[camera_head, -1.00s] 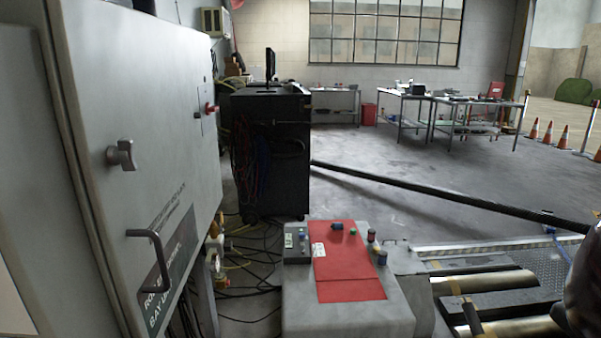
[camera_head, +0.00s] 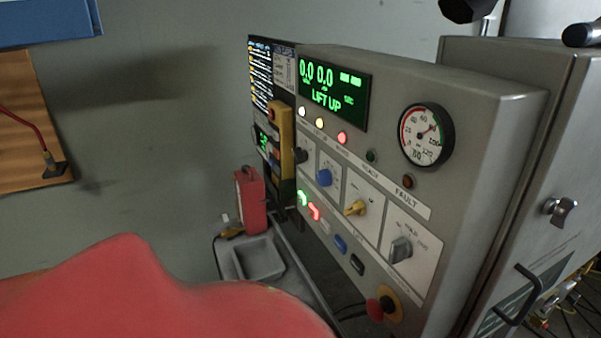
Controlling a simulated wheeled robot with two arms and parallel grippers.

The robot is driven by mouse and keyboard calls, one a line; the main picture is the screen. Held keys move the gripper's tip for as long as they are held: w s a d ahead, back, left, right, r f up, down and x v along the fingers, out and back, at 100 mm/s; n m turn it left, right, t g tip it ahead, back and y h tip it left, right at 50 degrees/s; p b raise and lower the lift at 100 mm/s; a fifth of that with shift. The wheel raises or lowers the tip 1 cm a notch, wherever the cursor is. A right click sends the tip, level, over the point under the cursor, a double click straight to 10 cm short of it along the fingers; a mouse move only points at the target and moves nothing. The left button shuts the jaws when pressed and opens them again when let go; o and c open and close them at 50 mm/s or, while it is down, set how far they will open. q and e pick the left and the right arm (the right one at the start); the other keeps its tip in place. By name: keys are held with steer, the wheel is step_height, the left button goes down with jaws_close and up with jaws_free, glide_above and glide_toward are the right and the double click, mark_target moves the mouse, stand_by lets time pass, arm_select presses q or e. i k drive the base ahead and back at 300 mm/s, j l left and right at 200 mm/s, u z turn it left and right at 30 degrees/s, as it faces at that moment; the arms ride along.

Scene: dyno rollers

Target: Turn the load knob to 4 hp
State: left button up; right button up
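A grey control panel (camera_head: 460,110) stands at the right of the head view, seen at an angle. Its face has a blue knob (camera_head: 324,177), a yellow knob (camera_head: 354,208) and a larger grey knob (camera_head: 401,248) on white plates. A black knob (camera_head: 301,155) sits further left. The plate print is too small to read, so I cannot tell which knob is the load knob. The green display (camera_head: 333,88) reads 0.0 0.0 and LIFT UP. Neither of my grippers is in view.
A large red rounded shape (camera_head: 150,295) fills the lower left. A red emergency button (camera_head: 377,308) juts from the panel's lower edge. A round gauge (camera_head: 425,135) is at its upper right.

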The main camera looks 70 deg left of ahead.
mark_target(324, 178)
steer(key=k+u, duration=0.15)
steer(key=u, duration=0.15)
steer(key=k+u, duration=0.2)
steer(key=u, duration=0.15)
steer(key=i+u, duration=0.1)
steer(key=u, duration=0.35)
steer(key=i+l+u, duration=0.1)
steer(key=u, duration=0.35)
steer(key=i+l+u, duration=0.1)
steer(key=u, duration=0.35)
steer(key=k+j+u, duration=0.1)
steer(key=u, duration=0.45)
steer(key=j+u, duration=0.25)
steer(key=i+j, duration=0.15)
steer(key=i, duration=0.2)
steer(key=j+u, duration=0.05)
